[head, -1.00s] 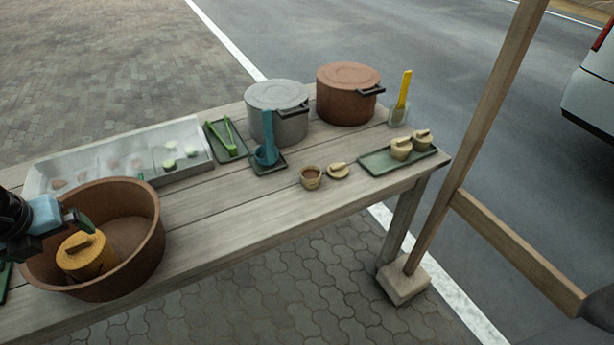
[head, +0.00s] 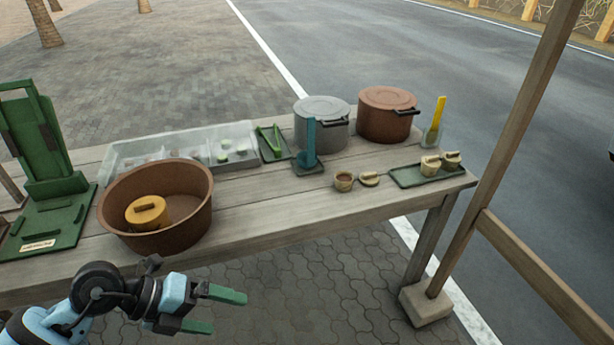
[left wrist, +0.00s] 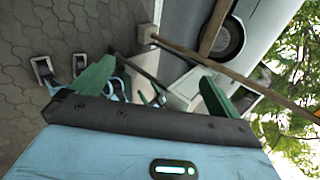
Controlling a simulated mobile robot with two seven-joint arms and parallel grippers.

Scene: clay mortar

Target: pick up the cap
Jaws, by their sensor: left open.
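A small tan cap (head: 369,179) with a raised grip lies flat on the table, just right of a small open cup (head: 344,182) with brown contents. My left gripper (head: 222,310) is open and empty, low in front of the table's near edge, well to the left of the cap and apart from it. Its green fingers also show spread in the left wrist view (left wrist: 156,75), with paving and a vehicle beyond; the cap is not seen there. My right gripper is not in view.
A green tray (head: 408,180) with two capped cups stands right of the cap. Behind are a grey pot (head: 329,133) and a brown pot (head: 384,124). A wooden post (head: 507,135) rises at the right. The table front near the cap is clear.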

